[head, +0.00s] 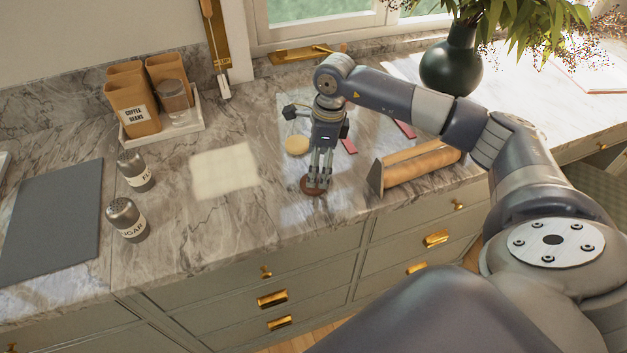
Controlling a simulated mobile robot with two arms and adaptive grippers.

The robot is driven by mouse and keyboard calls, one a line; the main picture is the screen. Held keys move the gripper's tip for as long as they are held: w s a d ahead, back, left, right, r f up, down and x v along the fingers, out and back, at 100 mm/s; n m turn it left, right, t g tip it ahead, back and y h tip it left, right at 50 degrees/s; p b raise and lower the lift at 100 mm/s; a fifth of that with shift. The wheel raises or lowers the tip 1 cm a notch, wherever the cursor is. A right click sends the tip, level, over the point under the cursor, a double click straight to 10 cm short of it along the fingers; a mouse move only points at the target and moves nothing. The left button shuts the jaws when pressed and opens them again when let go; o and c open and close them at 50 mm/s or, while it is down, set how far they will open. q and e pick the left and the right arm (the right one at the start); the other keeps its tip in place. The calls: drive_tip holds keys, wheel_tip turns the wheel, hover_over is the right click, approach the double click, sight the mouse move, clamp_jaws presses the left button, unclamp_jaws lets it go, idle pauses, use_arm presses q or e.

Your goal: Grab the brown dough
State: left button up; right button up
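The brown dough (307,188) is a small round, flat piece on the marble counter, near its front edge. My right gripper (319,184) points down from above, with its fingertips at the dough and overlapping it in the picture. The fingers hide part of the dough. I cannot tell whether they touch it or how far apart they are. My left gripper is not in view.
A pale round piece (297,145) lies just behind my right gripper. A long brown, loaf-like object (425,166) with a dark end lies to the right. Sugar shaker (126,219), second shaker (136,171) and grey board (50,220) are left. A vase (451,65) stands back right.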

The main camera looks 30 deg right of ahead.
sight(312, 192)
drive_tip(key=f+p, duration=0.1)
drive_tip(key=a+f+p, duration=0.1)
drive_tip(key=f, duration=0.1)
drive_tip(key=shift+f, duration=0.75)
drive_tip(key=shift+w, duration=0.1)
drive_tip(key=c, duration=0.4)
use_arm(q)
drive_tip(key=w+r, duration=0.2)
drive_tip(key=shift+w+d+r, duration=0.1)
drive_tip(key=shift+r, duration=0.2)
use_arm(e)
drive_tip(key=c, duration=0.4)
